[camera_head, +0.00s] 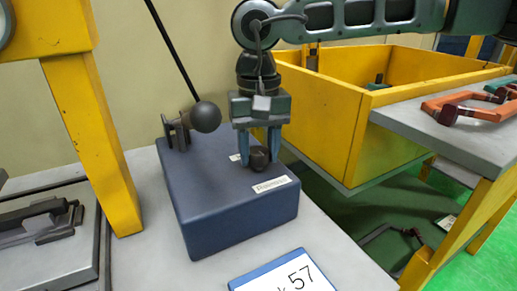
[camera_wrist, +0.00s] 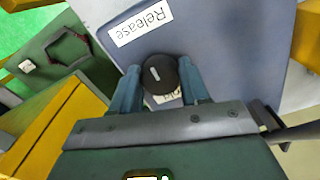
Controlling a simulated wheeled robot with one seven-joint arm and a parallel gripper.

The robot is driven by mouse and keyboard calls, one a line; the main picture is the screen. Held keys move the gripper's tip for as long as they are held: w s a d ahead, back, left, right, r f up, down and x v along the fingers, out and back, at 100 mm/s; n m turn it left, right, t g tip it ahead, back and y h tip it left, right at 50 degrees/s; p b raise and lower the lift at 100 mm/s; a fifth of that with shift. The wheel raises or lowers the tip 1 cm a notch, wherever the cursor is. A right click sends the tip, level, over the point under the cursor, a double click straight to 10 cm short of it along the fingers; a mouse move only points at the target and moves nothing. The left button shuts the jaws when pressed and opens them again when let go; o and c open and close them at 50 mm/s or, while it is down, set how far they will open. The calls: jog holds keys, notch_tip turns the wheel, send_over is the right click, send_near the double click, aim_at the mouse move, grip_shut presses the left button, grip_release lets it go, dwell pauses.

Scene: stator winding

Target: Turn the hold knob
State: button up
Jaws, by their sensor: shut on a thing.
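The hold knob (camera_head: 259,158) is a dark round knob on top of a blue box (camera_head: 232,216). My gripper (camera_head: 260,155) points down over the box with its blue fingers on either side of the knob, shut on it. In the wrist view the knob (camera_wrist: 160,74) sits between the fingertips (camera_wrist: 159,80), and a light line mark shows on its top. A label reading "Release" (camera_wrist: 141,23) lies on the box face beside the knob. A second label (camera_wrist: 168,98) is partly hidden by the knob and fingers.
A black lever with a ball end (camera_head: 206,117) rises at the box's back left. A yellow post (camera_head: 95,140) stands to the left. A yellow bin (camera_head: 340,125) is behind on the right, and a grey table with orange frames (camera_head: 472,105) is at far right. A card (camera_head: 285,275) lies in front.

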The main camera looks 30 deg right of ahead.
aim_at(259, 151)
dwell(0.5)
jog(key=o, duration=1.1)
jog(key=shift+c, duration=0.2)
notch_tip(259, 151, up, 8)
jog(key=shift+f, duration=0.1)
